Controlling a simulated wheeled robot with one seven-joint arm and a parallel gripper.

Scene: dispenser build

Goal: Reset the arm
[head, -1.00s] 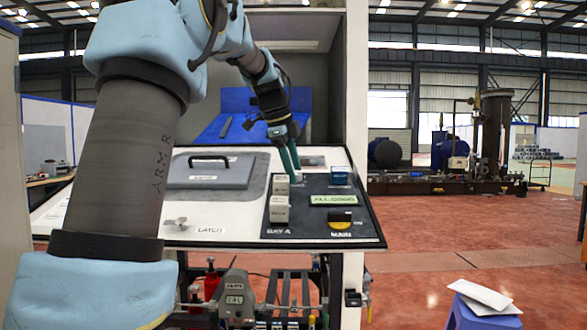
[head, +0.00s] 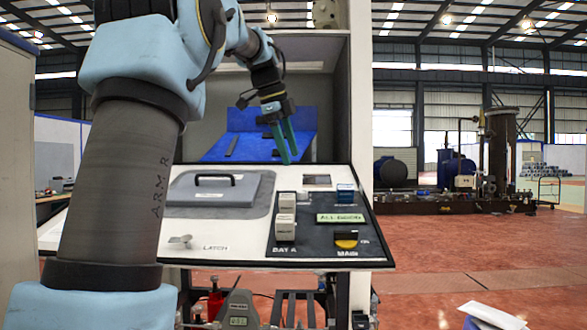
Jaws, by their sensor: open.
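My gripper (head: 287,152) hangs in front of the cabinet's blue-lined bay, fingers pointing down, open and empty. Its teal fingertips end just above the back edge of the sloped white panel (head: 188,227), apart from the switches as far as I can tell. My arm comes in from the left and covers the panel's left part.
The panel has a grey handled lid (head: 213,189), a latch knob (head: 180,241), grey rocker switches (head: 285,217), a blue switch (head: 345,192), a green display (head: 340,218) and a yellow-black main knob (head: 346,240). The blue bay (head: 221,147) behind holds dark bars. Open floor lies to the right.

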